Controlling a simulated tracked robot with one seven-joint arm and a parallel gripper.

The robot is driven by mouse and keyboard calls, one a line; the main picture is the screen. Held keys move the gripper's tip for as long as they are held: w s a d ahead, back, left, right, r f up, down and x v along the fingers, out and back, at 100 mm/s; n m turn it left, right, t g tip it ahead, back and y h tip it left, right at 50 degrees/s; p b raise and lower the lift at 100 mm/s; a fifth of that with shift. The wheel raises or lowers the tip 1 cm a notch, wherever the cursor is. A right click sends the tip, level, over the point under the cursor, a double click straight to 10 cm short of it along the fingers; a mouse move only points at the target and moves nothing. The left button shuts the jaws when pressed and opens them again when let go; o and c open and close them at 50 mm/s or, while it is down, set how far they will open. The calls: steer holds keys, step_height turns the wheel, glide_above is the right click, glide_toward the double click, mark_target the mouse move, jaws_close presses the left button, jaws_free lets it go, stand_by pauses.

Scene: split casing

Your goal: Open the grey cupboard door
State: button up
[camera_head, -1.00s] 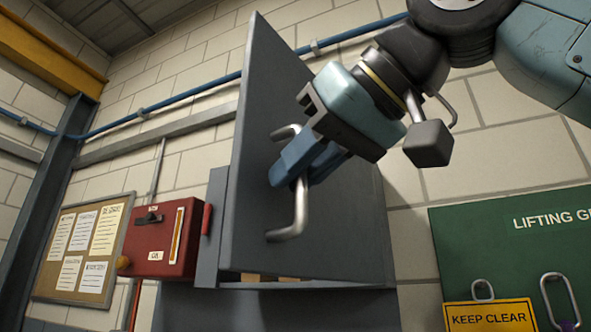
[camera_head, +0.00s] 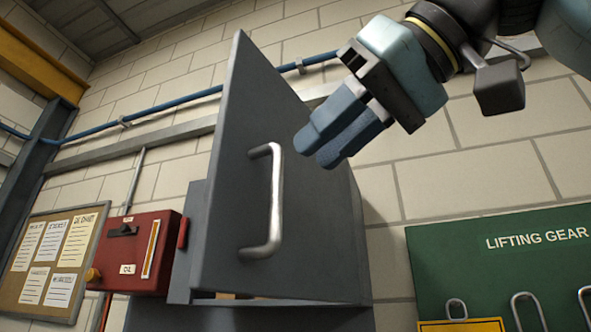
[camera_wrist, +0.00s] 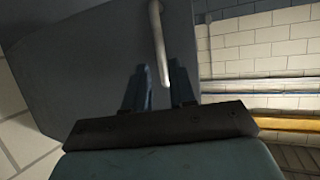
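The grey cupboard door (camera_head: 240,190) stands ajar, its free left edge swung out from the cupboard body (camera_head: 183,240). A narrow opening shows at its lower left. Its silver bar handle (camera_head: 274,205) is upright and free in the head view; it also shows beyond my fingers in the wrist view (camera_wrist: 159,45). My gripper (camera_head: 325,143) is to the upper right of the handle, apart from it, with nothing held. Its two blue fingers (camera_wrist: 161,88) have a gap between them in the wrist view. Most of the cupboard's inside is hidden by the door.
A red box (camera_head: 137,252) is on the wall left of the cupboard, beside a notice board (camera_head: 50,262). A green lifting gear board (camera_head: 470,270) with hooks is at the right. A blue pipe (camera_head: 190,102) runs along the brick wall behind.

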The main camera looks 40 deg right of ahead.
steer(key=v, duration=0.5)
steer(key=shift+s+r, duration=0.15)
steer(key=shift+s, duration=0.2)
stand_by(0.3)
